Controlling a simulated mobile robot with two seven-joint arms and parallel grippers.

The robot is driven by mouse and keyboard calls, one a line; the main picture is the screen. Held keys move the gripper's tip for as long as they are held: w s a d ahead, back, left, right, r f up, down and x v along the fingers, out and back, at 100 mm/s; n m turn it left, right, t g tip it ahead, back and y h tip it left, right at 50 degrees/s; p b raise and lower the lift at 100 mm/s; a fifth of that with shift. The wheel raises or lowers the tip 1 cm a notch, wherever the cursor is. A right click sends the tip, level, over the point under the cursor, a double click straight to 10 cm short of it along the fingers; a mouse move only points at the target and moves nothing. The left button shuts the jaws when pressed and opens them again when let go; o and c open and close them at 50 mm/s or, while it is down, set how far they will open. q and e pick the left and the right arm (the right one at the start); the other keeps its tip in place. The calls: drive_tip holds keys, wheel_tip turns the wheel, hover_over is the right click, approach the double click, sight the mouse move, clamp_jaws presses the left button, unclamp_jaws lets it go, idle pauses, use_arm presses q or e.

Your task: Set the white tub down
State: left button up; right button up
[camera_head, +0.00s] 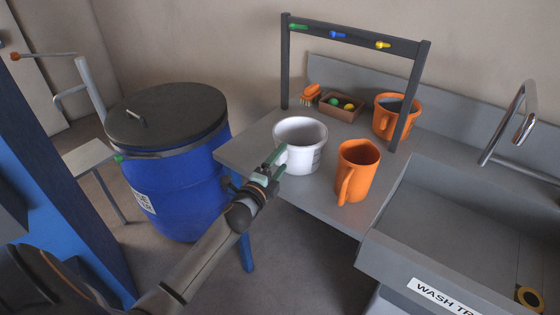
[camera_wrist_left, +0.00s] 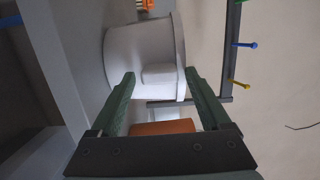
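The white tub (camera_head: 300,148) stands upright on the grey bench, near its left end; its base appears to rest on the top. In the left wrist view the tub (camera_wrist_left: 145,45) shows sideways, with a small pale block (camera_wrist_left: 160,75) on its wall. My left gripper (camera_head: 278,160) is at the tub's near left side. In the wrist view its green fingers (camera_wrist_left: 161,82) are spread, one on each side of the block, with a visible gap to it. The tub's far side is hidden. My right gripper is not in view.
An orange jug (camera_head: 357,172) stands close right of the tub, another orange jug (camera_head: 390,116) behind. A dark rack (camera_head: 355,36) with coloured pegs, a brush (camera_head: 311,95) and a small box (camera_head: 342,106) are at the back. A sink (camera_head: 460,225) lies right, a blue drum (camera_head: 180,190) left.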

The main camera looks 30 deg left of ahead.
use_arm(q)
drive_tip(key=shift+r, duration=0.25)
drive_tip(key=s+d, duration=0.1)
drive_tip(key=s, duration=1.1)
drive_tip(key=s+d+f+n+g+h, duration=0.2)
drive_tip(key=s+d+f+n+g, duration=0.2)
drive_tip(key=s+d+f+n, duration=0.3)
drive_tip(key=s+d+f+n+g+h, duration=0.2)
drive_tip(key=s+d+f+n+g, duration=0.2)
drive_tip(key=f, duration=1)
drive_tip(key=s+d+n, duration=0.3)
drive_tip(key=s+d, duration=0.2)
drive_tip(key=s, duration=0.1)
drive_tip(key=shift+d+f+n+g, duration=0.15)
drive_tip(key=shift+d+n+g, duration=0.15)
drive_tip(key=shift+d+g, duration=0.1)
